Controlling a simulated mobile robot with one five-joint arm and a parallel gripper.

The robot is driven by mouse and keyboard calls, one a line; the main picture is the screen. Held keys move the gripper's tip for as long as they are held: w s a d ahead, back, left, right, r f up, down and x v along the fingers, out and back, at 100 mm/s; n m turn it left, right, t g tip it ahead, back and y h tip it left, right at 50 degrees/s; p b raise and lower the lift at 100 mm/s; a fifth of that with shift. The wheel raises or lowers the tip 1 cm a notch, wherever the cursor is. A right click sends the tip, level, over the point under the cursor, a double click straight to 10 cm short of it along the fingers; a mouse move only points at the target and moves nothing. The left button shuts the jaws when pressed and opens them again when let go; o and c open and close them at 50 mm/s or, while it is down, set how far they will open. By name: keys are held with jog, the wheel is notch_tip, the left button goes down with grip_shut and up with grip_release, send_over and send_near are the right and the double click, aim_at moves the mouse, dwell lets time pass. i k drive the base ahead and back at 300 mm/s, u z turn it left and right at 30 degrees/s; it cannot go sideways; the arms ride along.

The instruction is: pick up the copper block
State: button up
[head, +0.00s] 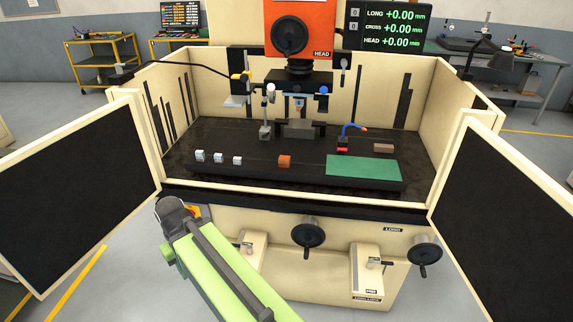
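A small copper-orange block (284,161) sits on the dark work table inside the machine, near the front and left of the green mat. A flatter red-brown block (383,148) lies farther right, behind the mat; its material is hard to tell. My green arm with dark joints reaches up from the bottom of the view and stays outside the machine, in front and to the left. No gripper fingers can be made out on the visible part of the arm. Nothing touches the copper-orange block.
Several small pale blocks (218,159) stand in a row left of the copper-orange block. The green mat (362,166) is at right. Open doors (75,190) flank the front.

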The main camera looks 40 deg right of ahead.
aim_at(284, 161)
jog(key=z, duration=0.05)
jog(key=i, duration=0.9)
jog(key=u, duration=0.05)
